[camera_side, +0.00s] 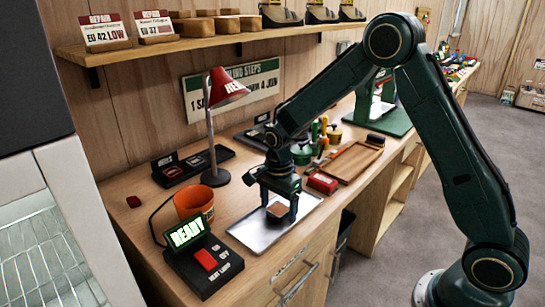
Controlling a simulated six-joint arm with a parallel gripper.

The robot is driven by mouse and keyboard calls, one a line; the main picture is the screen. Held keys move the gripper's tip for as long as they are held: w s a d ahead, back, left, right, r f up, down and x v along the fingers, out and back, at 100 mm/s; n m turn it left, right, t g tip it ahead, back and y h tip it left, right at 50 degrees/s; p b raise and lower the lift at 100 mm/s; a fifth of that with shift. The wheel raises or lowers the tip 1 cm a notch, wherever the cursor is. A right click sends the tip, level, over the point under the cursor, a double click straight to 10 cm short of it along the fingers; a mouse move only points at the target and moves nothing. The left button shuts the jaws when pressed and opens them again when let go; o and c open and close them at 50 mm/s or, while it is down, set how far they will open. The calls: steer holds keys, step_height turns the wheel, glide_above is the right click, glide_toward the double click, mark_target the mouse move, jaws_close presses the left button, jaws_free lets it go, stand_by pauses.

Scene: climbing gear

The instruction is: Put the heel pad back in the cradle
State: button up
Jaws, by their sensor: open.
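A small brown block (277,210), which looks like the heel pad, lies on a silver tray (254,233) near the front of the bench. My gripper (279,205) points down over it, with its open fingers on either side of the block. I cannot tell whether the fingers touch it. A long black holder (216,158) with small labels lies at the back of the bench, left of the lamp and behind it. I cannot tell whether this is the cradle.
A red desk lamp (228,88) stands behind the tray. An orange pot (194,204) and a heat lamp switch box (203,265) reading READY are to the left. A red box (322,183) and a wooden tray (346,163) lie to the right. A shelf (210,42) runs above.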

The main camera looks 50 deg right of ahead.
mark_target(278, 209)
steer(key=c, duration=1.1)
steer(key=shift+r, duration=0.15)
steer(key=shift+c, duration=0.2)
step_height(278, 209, up, 20)
